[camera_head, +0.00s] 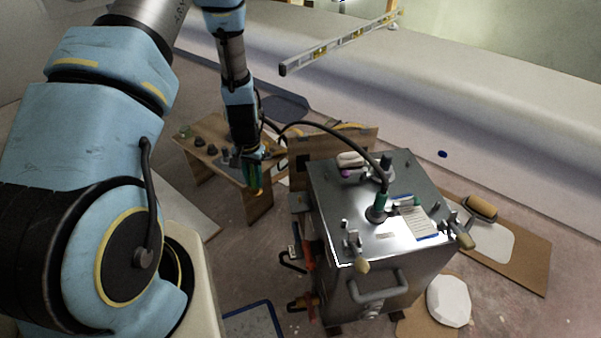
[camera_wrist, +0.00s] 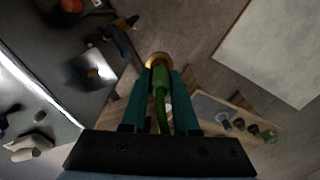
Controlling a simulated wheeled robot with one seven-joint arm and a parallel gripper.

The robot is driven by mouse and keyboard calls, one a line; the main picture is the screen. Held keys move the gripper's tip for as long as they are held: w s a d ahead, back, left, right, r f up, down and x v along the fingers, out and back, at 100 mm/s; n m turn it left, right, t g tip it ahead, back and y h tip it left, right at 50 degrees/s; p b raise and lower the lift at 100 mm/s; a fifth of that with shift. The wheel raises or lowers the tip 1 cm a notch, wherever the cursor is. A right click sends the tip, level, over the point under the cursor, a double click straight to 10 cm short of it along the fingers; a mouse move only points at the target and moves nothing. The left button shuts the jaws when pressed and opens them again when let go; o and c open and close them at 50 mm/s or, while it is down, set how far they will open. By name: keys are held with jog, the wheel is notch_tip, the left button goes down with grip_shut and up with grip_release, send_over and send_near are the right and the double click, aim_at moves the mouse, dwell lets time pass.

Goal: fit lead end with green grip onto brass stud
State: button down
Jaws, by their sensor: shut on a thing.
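My gripper (camera_head: 254,172) hangs beside the steel box, to its left in the head view, over the low wooden bench's near end. In the wrist view its teal fingers (camera_wrist: 160,98) are shut on the green grip (camera_wrist: 160,88) of the lead end. A brass ring (camera_wrist: 157,60) shows at the grip's far tip. The black lead (camera_head: 335,130) arches from near my gripper to the top of the steel box (camera_head: 330,205), where it meets a green-collared fitting (camera_head: 379,207). I cannot pick out the brass stud for certain in either view.
The box top carries a paper sheet (camera_head: 418,220) and several small fittings. Tan-handled clamps (camera_head: 465,240) grip its edges. The wooden bench (camera_head: 205,155) holds small dark parts. Open floor shows between bench and box.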

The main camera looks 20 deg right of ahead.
jog(key=s+d+r+m+b, duration=0.1)
jog(key=s+d+r+m, duration=0.1)
jog(key=d, duration=0.4)
jog(key=s+d+r+m, duration=0.2)
jog(key=s+d, duration=0.1)
jog(key=d, duration=0.3)
jog(key=shift+w+d+f+b, duration=0.1)
jog(key=shift+f+b, duration=0.85)
jog(key=shift+f, duration=0.3)
jog(key=shift+d+f+b, duration=0.1)
jog(key=shift+f+b, duration=0.85)
jog(key=shift+f, duration=0.3)
jog(key=shift+a+f, duration=0.1)
jog(key=shift+f, duration=0.4)
jog(key=shift+f+b, duration=0.3)
jog(key=shift+b, duration=0.05)
jog(key=shift+f, duration=0.4)
jog(key=shift+f+b, duration=0.25)
jog(key=shift+b, duration=0.1)
jog(key=c, duration=0.6)
grip_release()
jog(key=shift+o, duration=0.4)
